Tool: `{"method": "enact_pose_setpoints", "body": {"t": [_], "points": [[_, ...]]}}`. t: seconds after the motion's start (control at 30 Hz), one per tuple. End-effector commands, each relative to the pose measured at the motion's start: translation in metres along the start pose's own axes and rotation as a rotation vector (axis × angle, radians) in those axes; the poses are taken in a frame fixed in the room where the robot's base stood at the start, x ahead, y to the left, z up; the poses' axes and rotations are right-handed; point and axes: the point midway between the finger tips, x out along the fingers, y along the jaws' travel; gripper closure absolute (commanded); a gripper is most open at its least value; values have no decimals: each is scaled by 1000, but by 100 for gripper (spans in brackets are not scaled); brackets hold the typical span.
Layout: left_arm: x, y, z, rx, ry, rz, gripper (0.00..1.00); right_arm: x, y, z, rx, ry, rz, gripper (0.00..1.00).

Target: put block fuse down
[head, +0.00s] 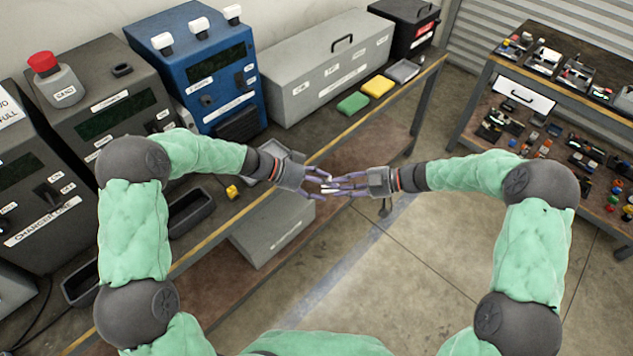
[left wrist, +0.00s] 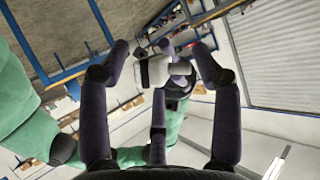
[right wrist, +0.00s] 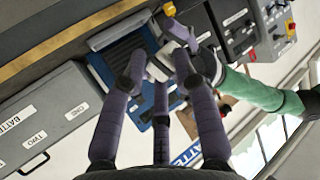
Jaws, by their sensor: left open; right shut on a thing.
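My right gripper (head: 338,187) is shut on a small pale piece, which I take to be the block fuse (right wrist: 159,70); it shows between the fingertips in the right wrist view. The fingers hide most of it. My left gripper (head: 322,181) is open, its fingers spread in the left wrist view (left wrist: 160,65).
A blue unit (head: 205,75) and a long grey box (head: 325,65) stand along the bench. Green (head: 353,103), yellow (head: 377,86) and grey (head: 403,71) pieces lie before the box. A dark tray (head: 190,212) lies front left. A right-hand bench (head: 560,85) holds parts bins.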

Motion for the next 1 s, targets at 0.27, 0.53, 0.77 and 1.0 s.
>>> {"method": "enact_pose_setpoints", "body": {"t": [0.27,0.53,0.77,1.0], "points": [[0,0,0,0,0,0,44,0,0,0,0,0,0,100],[0,-1,0,1,0,-2,96,1,-2,0,1,1,-4,100],[-1,-2,-1,2,0,-4,100,2,-2,1,2,1,-6,43],[0,-1,0,1,0,-1,100,0,-1,0,1,0,-2,43]]}}
